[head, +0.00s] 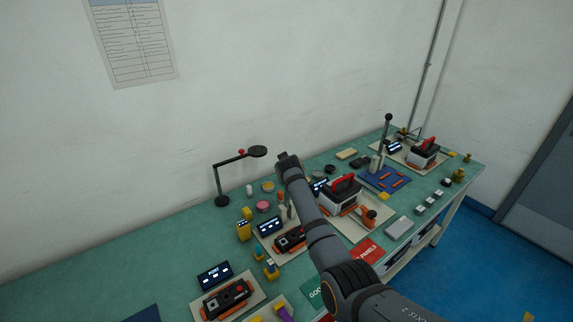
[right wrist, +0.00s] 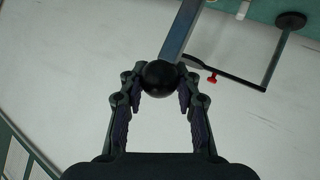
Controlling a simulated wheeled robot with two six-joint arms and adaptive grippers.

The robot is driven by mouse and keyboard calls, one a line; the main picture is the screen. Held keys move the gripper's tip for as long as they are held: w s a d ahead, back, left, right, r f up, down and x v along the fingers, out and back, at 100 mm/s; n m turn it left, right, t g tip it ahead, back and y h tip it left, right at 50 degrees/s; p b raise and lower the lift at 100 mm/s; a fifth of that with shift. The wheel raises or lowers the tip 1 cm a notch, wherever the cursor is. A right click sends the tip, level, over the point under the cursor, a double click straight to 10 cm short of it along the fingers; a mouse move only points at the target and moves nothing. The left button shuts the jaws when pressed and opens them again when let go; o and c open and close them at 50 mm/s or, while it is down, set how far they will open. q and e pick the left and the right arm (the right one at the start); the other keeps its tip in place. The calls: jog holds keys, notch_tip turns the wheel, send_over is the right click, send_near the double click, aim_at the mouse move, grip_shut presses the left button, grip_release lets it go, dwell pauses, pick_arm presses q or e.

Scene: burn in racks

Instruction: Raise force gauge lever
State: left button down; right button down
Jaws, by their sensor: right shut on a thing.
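My right gripper (right wrist: 160,85) is closed around the round black knob (right wrist: 160,78) of a lever. The lever's grey square bar (right wrist: 183,30) runs up and to the right from the knob in the right wrist view. In the head view my right gripper (head: 287,158) is raised above the bench, beside the black lamp; the knob and most of the lever are hidden there by my arm. Under it stands a station with a small display (head: 270,226) and an orange-and-black device (head: 289,240). My left gripper is not in view.
The green bench (head: 130,263) runs along a white wall. A black lamp (head: 220,180) stands just left of my right gripper. Another upright lever with a black knob (head: 388,118) stands farther right. Several stations, panels and small parts crowd the bench; its left part is mostly clear.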

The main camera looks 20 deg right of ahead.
jog(key=shift+w, duration=0.15)
jog(key=c, duration=0.9)
grip_release()
jog(key=shift+a+f, duration=0.1)
jog(key=shift+f, duration=0.05)
jog(key=shift+c, duration=0.2)
jog(key=v, duration=1.2)
